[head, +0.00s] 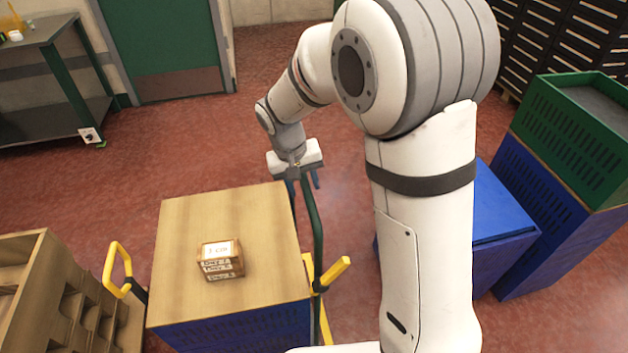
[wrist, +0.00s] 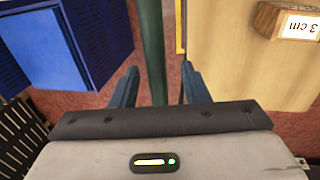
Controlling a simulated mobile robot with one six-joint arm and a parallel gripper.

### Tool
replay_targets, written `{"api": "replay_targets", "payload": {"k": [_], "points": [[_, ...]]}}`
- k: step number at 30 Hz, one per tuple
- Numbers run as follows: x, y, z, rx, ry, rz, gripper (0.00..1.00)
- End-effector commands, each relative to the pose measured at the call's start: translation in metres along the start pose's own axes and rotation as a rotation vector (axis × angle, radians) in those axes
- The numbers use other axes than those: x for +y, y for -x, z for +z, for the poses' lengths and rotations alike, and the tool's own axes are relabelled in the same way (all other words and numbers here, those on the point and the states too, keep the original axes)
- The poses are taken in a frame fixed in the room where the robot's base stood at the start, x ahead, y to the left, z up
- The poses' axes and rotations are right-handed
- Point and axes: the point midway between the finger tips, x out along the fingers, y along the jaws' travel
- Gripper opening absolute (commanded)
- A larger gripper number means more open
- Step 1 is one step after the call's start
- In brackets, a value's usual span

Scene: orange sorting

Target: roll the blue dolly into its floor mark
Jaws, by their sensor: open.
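A blue crate body (head: 245,335) with a flat wooden top (head: 190,290) stands at the lower middle of the head view; I cannot tell for certain that it is the blue dolly. A green upright bar (head: 318,235) rises beside its right edge, with a yellow handle (head: 333,273) next to it. My gripper (head: 303,184) points down at the bar's upper end. In the wrist view my gripper (wrist: 158,70) is open, with the green bar (wrist: 152,40) showing between its blue fingers. Contact cannot be told. No floor mark is visible.
A small wooden block (head: 221,262) with a label lies on the wooden top. A wooden rack (head: 35,290) stands at left. Blue crates (head: 490,205) and a green crate (head: 570,140) stand at right. A workbench (head: 40,60) is back left. Red floor (head: 190,140) is clear behind.

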Motion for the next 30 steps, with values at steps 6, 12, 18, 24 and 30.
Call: {"api": "replay_targets", "payload": {"k": [6, 12, 18, 24, 30], "points": [[0.000, 0.009, -0.001, 0.001, 0.000, 0.000, 0.41], [0.000, 0.043, -0.003, 0.003, -0.001, -0.001, 0.41], [0.000, 0.070, -0.004, 0.003, 0.000, -0.001, 0.41], [0.000, 0.078, -0.004, 0.000, 0.000, 0.000, 0.41], [0.000, 0.078, -0.004, 0.000, 0.000, 0.000, 0.41]]}}
